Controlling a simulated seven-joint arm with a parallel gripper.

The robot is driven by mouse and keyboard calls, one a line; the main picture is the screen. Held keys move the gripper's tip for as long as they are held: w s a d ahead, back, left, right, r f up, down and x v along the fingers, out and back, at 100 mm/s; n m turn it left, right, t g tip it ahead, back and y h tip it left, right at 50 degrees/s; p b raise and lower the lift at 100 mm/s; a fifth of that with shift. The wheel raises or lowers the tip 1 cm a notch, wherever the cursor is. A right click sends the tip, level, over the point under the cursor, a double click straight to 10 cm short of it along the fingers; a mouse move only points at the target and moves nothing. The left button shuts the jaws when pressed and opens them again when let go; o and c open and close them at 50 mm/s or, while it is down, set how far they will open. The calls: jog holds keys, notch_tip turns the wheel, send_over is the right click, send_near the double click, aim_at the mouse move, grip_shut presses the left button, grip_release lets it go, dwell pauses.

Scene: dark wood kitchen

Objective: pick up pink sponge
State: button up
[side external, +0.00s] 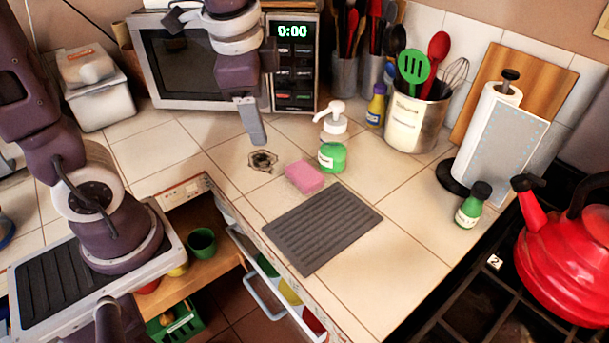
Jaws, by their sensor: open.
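The pink sponge (304,177) lies flat on the tiled counter, between the green pump bottle and the dark ridged mat. My gripper (254,135) hangs above the counter, up and to the left of the sponge in the side view. It points down and is apart from the sponge. Only one finger shows clearly, and nothing is seen held at it.
A green soap bottle with a white pump (332,152) stands close beside the sponge. A dark ridged mat (322,227) lies in front, and a dark metal ring (262,160) lies left. A microwave (185,62) stands behind. A red kettle (568,255) is far right.

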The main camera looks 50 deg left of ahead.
aim_at(305, 171)
jog(key=w+f+m+g, duration=0.1)
jog(key=w+f+m, duration=0.2)
jog(key=w+f, duration=0.1)
jog(key=w+f+m+y, duration=0.1)
jog(key=w+f+m, duration=0.2)
jog(key=w+f, duration=0.1)
jog(key=w+f+m+g, duration=0.1)
jog(key=w+f+m, duration=0.3)
jog(key=f, duration=0.1)
jog(key=shift+a+f+g, duration=0.3)
jog(key=shift+f, duration=0.1)
jog(key=shift+y, duration=0.3)
jog(key=x, duration=0.7)
jog(key=shift+s+a+f, duration=0.1)
jog(key=shift+s+a, duration=0.05)
jog(key=c, duration=1.2)
jog(key=d+r, duration=0.2)
jog(key=d, duration=0.2)
jog(key=w+d+r, duration=0.1)
jog(key=d+r, duration=0.2)
jog(key=d, duration=0.2)
jog(key=d+r, duration=0.3)
jog(key=d, duration=0.2)
jog(key=shift+w, duration=0.25)
jog(key=shift+c, duration=0.2)
